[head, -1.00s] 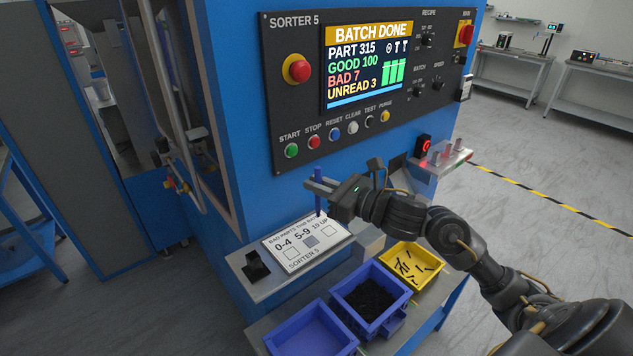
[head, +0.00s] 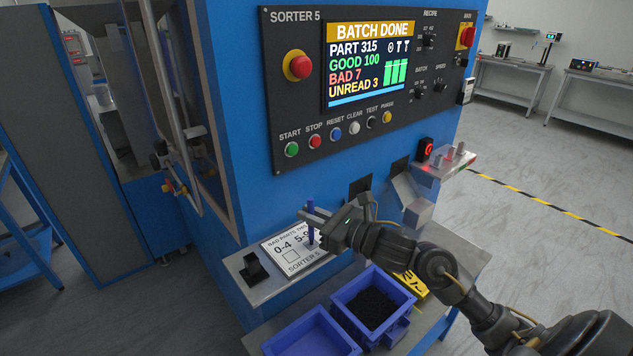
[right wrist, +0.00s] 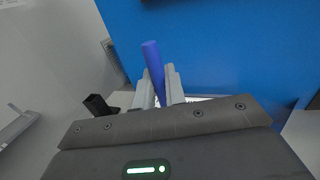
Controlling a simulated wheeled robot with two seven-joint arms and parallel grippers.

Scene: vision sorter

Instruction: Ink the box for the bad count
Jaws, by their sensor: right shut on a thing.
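My right gripper (head: 314,218) is shut on a blue pen (head: 310,208), held upright over the card. The pen also shows between the fingers in the right wrist view (right wrist: 153,60). The white card (head: 284,262) lies on the ledge of the sorter and shows 0-4 and 5-9. The pen's lower end is at the 5-9 column; I cannot tell whether it touches the card. My gripper hides the 5-9 box and the 10 UP part. The 0-4 box (head: 291,256) looks empty. The screen (head: 366,62) reads BAD 7, GOOD 100, UNREAD 3. My left gripper is not in view.
A black holder (head: 254,267) stands on the ledge left of the card. A blue empty bin (head: 300,340), a blue bin of dark parts (head: 345,308) and a partly hidden yellow bin (head: 412,285) stand in front. Buttons (head: 335,133) line the panel above.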

